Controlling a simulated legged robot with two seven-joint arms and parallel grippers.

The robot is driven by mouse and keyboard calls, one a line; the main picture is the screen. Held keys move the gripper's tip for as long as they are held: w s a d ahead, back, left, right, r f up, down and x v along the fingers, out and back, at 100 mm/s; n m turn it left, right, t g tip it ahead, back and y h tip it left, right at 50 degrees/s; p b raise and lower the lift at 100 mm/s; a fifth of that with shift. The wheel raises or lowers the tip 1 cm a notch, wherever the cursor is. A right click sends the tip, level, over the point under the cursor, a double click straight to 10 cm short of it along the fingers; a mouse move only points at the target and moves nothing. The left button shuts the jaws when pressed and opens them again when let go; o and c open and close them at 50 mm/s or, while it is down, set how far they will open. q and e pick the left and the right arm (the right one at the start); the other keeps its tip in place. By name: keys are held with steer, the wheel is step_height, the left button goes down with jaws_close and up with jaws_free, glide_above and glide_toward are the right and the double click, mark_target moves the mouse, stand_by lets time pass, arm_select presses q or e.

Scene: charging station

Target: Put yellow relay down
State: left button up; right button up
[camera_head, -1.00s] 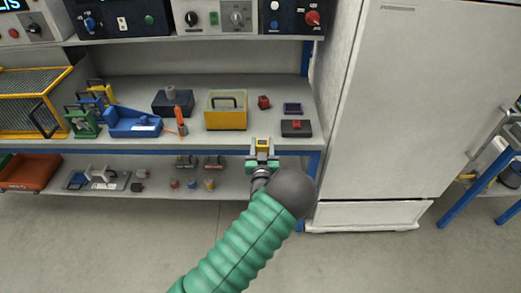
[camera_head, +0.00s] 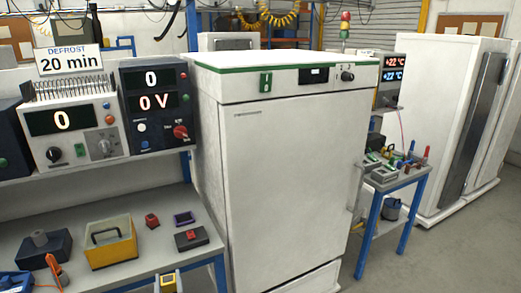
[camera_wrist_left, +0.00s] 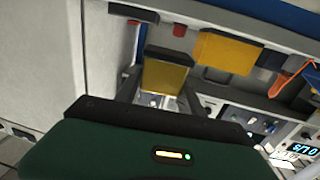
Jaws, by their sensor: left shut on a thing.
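The yellow relay (camera_wrist_left: 166,75) is held between the fingers of my left gripper (camera_wrist_left: 158,98), which is shut on it in the left wrist view. In the head view only the top of the yellow relay (camera_head: 168,283) shows, at the bottom edge by the front of the workbench (camera_head: 200,255). The rest of my left gripper is cut off below the picture there. I cannot tell from these views whether the relay touches any surface. My right gripper is in neither view.
A white cabinet (camera_head: 290,180) stands right of the bench. A small table (camera_head: 395,185) with several tools stands further right.

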arm_select(q)
steer(key=s+d+r+m+t+h+p, duration=0.25)
steer(key=s+d+m+h, duration=0.35)
steer(key=s+d, duration=0.6)
steer(key=w+a+f+n+g+y+b, duration=0.1)
steer(key=w+a+n+y+b, duration=0.1)
steer(key=w+a, duration=0.5)
steer(key=w+a+f+n+g+y+b, duration=0.2)
steer(key=w+a+n+y, duration=0.3)
steer(key=w+a, duration=0.3)
steer(key=shift+w+a+f+n+y+b, duration=0.15)
steer(key=shift+a+n+y+b, duration=0.25)
steer(key=shift+a, duration=0.55)
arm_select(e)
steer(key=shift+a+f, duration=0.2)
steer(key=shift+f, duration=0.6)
arm_select(q)
steer(key=shift+g, duration=0.25)
